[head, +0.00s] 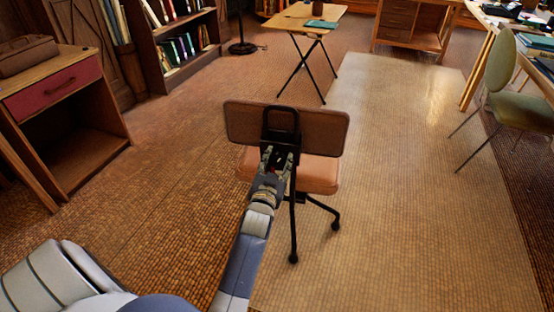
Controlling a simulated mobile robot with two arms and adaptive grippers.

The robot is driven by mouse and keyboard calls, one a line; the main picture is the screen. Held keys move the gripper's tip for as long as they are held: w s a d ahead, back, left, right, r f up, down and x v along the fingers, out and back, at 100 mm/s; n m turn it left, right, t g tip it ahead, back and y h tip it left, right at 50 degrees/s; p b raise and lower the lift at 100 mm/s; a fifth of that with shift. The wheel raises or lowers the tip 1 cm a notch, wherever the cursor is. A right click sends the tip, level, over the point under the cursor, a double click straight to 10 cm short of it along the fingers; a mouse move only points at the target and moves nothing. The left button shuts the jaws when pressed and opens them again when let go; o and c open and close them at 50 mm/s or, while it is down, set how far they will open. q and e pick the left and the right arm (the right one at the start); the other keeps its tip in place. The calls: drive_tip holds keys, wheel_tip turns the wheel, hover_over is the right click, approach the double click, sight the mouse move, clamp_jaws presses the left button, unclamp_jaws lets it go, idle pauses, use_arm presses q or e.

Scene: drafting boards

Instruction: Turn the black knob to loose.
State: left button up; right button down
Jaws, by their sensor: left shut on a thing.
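A swivel chair with a brown backrest (328,126) and a reddish-brown seat (319,174) stands in the middle of the head view, its back toward me. A black bracket (281,111) runs down the middle of the backrest, with a black post below it. My left gripper (279,158) reaches up from below to this bracket and is shut on the black knob at its lower part. The fingers hide most of the knob, so its turned position cannot be told. My right gripper is not in view.
A wooden cabinet with a red drawer (55,88) stands at left, with a bookshelf (172,42) behind it. A small folding table (311,18) stands beyond the chair. A green chair (520,110) is at right. The floor around the swivel chair is clear.

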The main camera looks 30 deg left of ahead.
sight(278, 154)
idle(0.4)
use_arm(q)
drive_tip(key=o, duration=1.1)
drive_tip(key=shift+r, duration=0.15)
wheel_tip(278, 154, up, 10)
drive_tip(key=shift+f, duration=0.1)
drive_tip(key=shift+f, duration=0.1)
